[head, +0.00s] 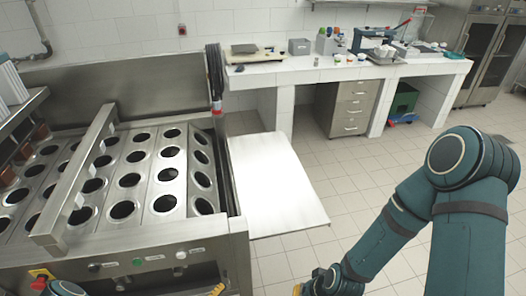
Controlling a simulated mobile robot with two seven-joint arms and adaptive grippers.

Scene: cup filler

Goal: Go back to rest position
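My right arm (440,200) comes in from the right and reaches down to the bottom edge near the middle. Its gripper is cut off by the bottom edge; only a small yellow tip (297,289) may belong to it. A small teal piece of my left arm (66,288) shows at the bottom left. No cup is clearly seen held.
A white side shelf (275,185) sticks out from the machine's right side. A metal bar (75,180) crosses above the holes. A white bench (340,72) with lab items stands along the back wall. A drawer cabinet (350,107) is under it. The tiled floor (330,155) between is open.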

